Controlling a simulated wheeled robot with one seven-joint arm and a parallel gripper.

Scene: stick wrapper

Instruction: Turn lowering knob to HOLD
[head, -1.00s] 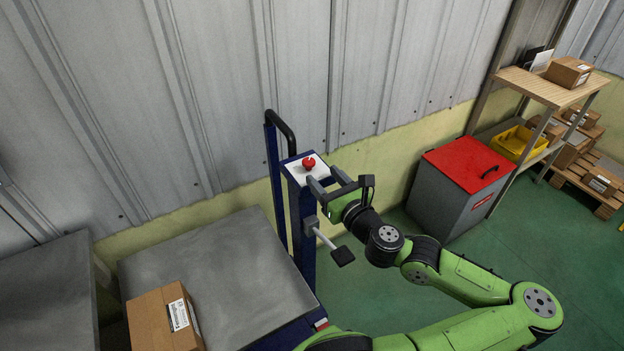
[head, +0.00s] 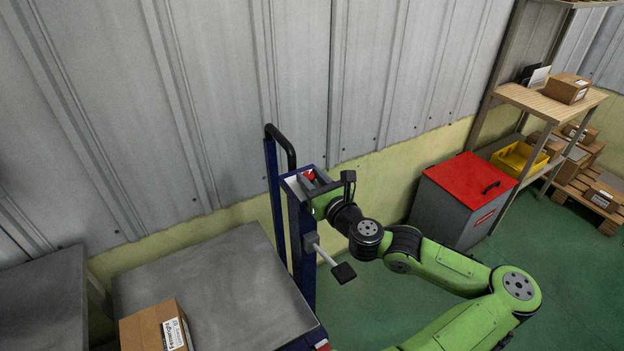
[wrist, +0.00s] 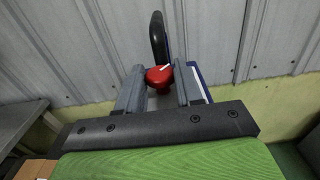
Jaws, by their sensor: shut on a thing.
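The red lowering knob (head: 309,176) sits on the white plate (head: 291,185) at the top of the blue lift column (head: 301,240). In the wrist view the knob (wrist: 159,76) has a white pointer line on its top, slanting up to the right. My gripper (wrist: 160,85) has come in from the right, and its two grey fingers stand on either side of the knob, shut on it. In the head view my gripper (head: 311,181) covers much of the knob and plate. Any HOLD marking is hidden or too small to read.
A black handle (head: 283,143) rises behind the column, close to the metal wall. A lever with a black pad (head: 343,273) juts out below my gripper. The grey lift platform (head: 215,285) carries a cardboard box (head: 152,328). A red-topped bin (head: 468,181) stands to the right.

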